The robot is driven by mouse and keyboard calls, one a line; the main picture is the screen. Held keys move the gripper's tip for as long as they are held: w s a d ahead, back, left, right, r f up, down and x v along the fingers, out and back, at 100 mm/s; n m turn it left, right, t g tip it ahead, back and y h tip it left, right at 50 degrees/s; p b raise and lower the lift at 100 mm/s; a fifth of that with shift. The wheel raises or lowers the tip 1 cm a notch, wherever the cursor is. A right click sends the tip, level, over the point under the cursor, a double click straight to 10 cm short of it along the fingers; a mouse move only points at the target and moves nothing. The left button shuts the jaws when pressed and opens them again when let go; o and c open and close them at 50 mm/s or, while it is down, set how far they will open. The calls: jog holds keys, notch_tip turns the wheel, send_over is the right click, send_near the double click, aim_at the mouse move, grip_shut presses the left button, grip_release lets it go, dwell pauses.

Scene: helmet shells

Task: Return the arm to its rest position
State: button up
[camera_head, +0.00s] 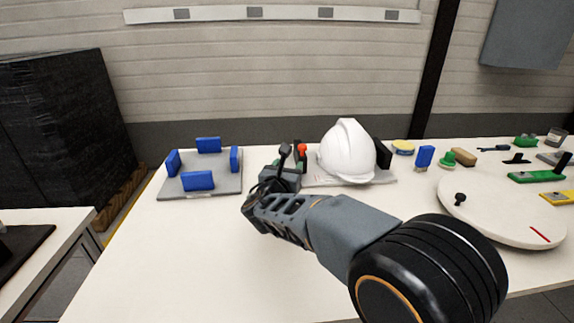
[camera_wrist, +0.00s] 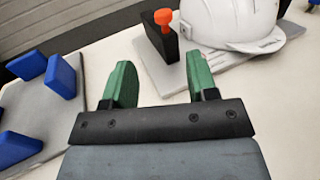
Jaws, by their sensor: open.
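My arm reaches from the lower right over the table in the head view, ending in my gripper (camera_head: 291,157), which is partly hidden behind its own wrist there. In the wrist view my gripper (camera_wrist: 160,85) shows two green fingers spread wide apart with nothing between them. A white helmet shell (camera_head: 346,152) sits on the right-hand grey plate, just right of my gripper, and also shows at the upper right of the wrist view (camera_wrist: 230,22).
A grey plate (camera_head: 226,184) with several blue blocks lies left of my gripper. A black block with an orange knob (camera_wrist: 166,38) stands beside the helmet. A round white turntable (camera_head: 500,208) and small tools lie at the right. The table's front left (camera_head: 200,260) is clear.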

jog(key=s+d+r+m+g+p, duration=0.45)
jog(key=s+d+m+p, duration=0.25)
jog(key=m, duration=0.2)
jog(key=s+d+r+m+g+p, duration=0.3)
jog(key=s+d+m+g+p, duration=0.3)
jog(key=s+d+m+p, duration=0.15)
jog(key=s+a+r+m+g+y+p, duration=0.2)
jog(key=s+a+r+m+y+p, duration=0.2)
jog(key=m, duration=1.1)
jog(key=s+y+p, duration=0.3)
jog(key=s+p, duration=0.2)
jog(key=s, duration=0.2)
jog(key=shift+s, duration=0.35)
